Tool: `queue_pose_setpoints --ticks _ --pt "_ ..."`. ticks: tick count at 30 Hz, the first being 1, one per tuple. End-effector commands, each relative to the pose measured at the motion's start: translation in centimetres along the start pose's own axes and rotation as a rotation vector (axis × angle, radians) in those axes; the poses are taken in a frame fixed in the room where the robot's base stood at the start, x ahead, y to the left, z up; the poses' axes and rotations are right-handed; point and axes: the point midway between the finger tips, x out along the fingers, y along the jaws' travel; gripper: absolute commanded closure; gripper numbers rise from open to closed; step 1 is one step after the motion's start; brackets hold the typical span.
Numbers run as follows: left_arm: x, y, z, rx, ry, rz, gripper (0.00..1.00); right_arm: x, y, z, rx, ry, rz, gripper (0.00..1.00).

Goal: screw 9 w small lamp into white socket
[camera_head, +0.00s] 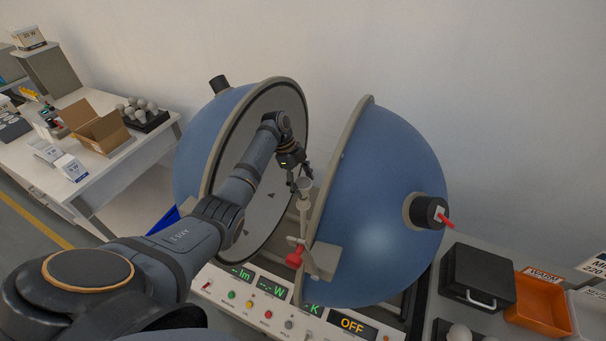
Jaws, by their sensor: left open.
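My left arm reaches in from the lower left into the gap between two blue half-spheres. My left gripper (299,180) is open at the top of a pale post (303,217) standing in that gap. A small whitish piece (304,185) tops the post, between or just beside the fingertips. It is too small to tell whether it is the bare white socket or has the 9 W small lamp in it. My right gripper is not in view.
The half-spheres, left (190,150) and right (385,190), stand close on both sides of my arm. A red lever (295,257) is low on the post, above a button panel (225,283) reading OFF. Bulbs (140,108) sit on the left table; a black case (478,275) and orange bin (540,303) stand right.

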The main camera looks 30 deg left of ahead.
Motion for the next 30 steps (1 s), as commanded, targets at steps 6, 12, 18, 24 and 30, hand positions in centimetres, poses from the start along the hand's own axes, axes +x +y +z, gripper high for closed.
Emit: queue_pose_setpoints --ticks 6,12,18,24,30 --pt "0.48 0.25 0.18 -0.383 -0.002 -0.16 0.29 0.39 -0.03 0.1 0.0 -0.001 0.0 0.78" --pt "0.44 0.23 0.04 -0.747 0.0 -0.312 0.29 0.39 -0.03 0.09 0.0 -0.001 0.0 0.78" --pt "0.44 0.21 -0.05 -1.111 0.0 -0.461 0.29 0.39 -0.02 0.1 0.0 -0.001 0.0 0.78" --pt "0.32 0.17 0.1 -1.269 -0.001 -0.526 0.29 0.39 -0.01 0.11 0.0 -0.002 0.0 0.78" --pt "0.31 0.16 0.13 -1.269 -0.002 -0.525 0.29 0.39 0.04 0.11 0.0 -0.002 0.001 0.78"
